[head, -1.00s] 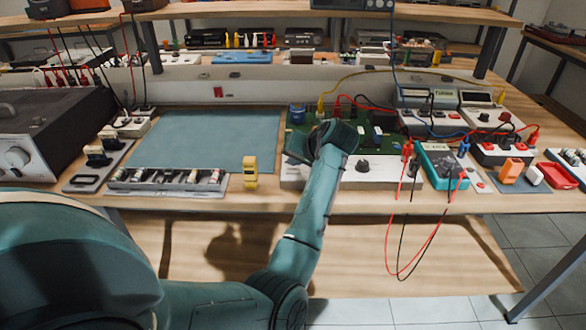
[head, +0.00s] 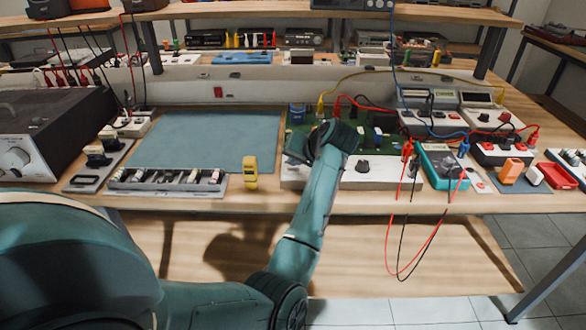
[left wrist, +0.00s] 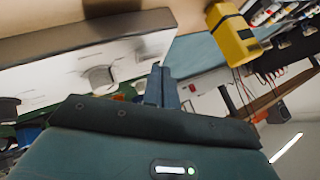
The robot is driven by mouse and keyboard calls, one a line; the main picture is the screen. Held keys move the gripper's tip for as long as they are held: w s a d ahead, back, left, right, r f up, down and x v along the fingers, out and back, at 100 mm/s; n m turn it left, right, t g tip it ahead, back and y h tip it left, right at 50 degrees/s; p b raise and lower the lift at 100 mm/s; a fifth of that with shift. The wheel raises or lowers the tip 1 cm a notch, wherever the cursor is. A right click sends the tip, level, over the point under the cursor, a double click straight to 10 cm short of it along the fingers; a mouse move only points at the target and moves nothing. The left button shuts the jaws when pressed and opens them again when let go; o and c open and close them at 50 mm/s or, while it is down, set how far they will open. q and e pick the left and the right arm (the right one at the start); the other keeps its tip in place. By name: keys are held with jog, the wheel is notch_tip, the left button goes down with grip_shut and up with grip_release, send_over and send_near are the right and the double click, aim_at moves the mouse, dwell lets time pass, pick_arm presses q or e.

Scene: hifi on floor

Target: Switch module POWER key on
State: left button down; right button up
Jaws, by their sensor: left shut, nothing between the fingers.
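The module is a green circuit board (head: 296,138) with a white front panel (head: 385,173) and dark knobs, on the bench at centre. My left arm reaches over it, and its wrist covers the middle of the board and part of the panel. The left wrist view shows the white panel (left wrist: 60,65) tilted, with a round grey knob (left wrist: 98,80) and small marks too blurred to read. My left gripper (left wrist: 160,86) has its fingers together and empty, close to the panel's end. I cannot tell whether they touch it. The POWER key cannot be made out for certain. My right gripper is not in view.
A yellow device (head: 250,173) stands left of the module, by a blue-green mat (head: 205,138). A teal multimeter (head: 440,168) is to the right, with red and black leads (head: 432,240) hanging over the front edge. A grey rack (head: 165,181) of parts lies left.

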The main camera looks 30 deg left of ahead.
pick_arm(q)
jog(key=shift+f, duration=0.15)
dwell(0.5)
jog(key=shift+f, duration=0.35)
jog(key=shift+r+p, duration=0.55)
jog(key=shift+p, duration=0.5)
jog(key=shift+f, duration=0.1)
